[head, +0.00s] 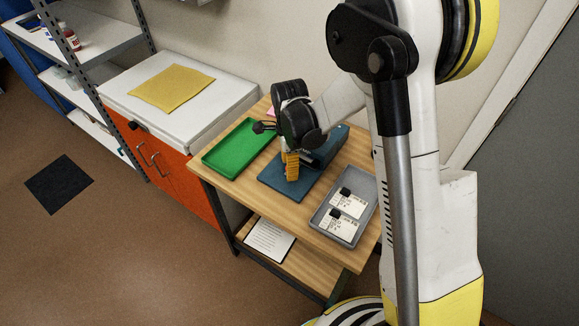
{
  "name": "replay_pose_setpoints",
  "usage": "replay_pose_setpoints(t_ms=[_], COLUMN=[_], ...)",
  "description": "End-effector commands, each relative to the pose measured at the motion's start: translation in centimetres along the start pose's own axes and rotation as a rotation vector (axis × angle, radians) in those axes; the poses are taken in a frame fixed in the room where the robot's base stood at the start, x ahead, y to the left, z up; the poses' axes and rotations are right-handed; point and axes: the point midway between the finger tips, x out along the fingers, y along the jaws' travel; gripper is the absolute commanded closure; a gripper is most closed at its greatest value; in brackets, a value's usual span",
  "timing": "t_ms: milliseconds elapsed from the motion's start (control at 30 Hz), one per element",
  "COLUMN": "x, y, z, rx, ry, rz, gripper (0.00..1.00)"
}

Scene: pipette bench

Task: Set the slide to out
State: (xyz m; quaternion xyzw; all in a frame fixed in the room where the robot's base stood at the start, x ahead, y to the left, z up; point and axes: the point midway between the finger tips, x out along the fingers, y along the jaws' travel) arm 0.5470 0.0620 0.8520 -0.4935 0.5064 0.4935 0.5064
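A dark blue device with a flat base plate (284,190) and a raised block (328,146) stands on the wooden bench. No part of it can be singled out as the slide, and its position cannot be read from here. My gripper is over the device, pointing down, with the black wrist above it. A ribbed orange-yellow piece (291,166) shows just below the wrist, over the base plate; I cannot tell whether it belongs to the gripper or the device. The fingertips are not clear, and the wrist hides part of the device.
A green tray (216,163) lies left of the device. A grey tray (318,217) with white labelled cards and black pieces lies to the right. An orange cabinet (180,180) with a yellow cloth (171,87) on its white top stands left. A lower shelf holds a paper sheet (269,242).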

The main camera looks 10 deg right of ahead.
Motion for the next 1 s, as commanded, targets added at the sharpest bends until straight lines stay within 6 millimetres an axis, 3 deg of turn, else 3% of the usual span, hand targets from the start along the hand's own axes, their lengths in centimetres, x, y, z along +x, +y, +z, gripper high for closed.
replay_pose_setpoints(t_ms=[67,200,467,800,1000], x=[0.0,0.0,0.0,0.1,0.0], y=[0.0,0.0,0.8,6.8,8.2], z=[0.0,0.0,0.9,6.9,8.2], rx=[0.000,0.000,-0.003,-0.005,-0.001], ry=[0.000,0.000,0.000,0.000,-0.001], rz=[0.000,0.000,0.000,0.000,0.000], gripper=[0.60,1.00,1.00,1.00,1.00])
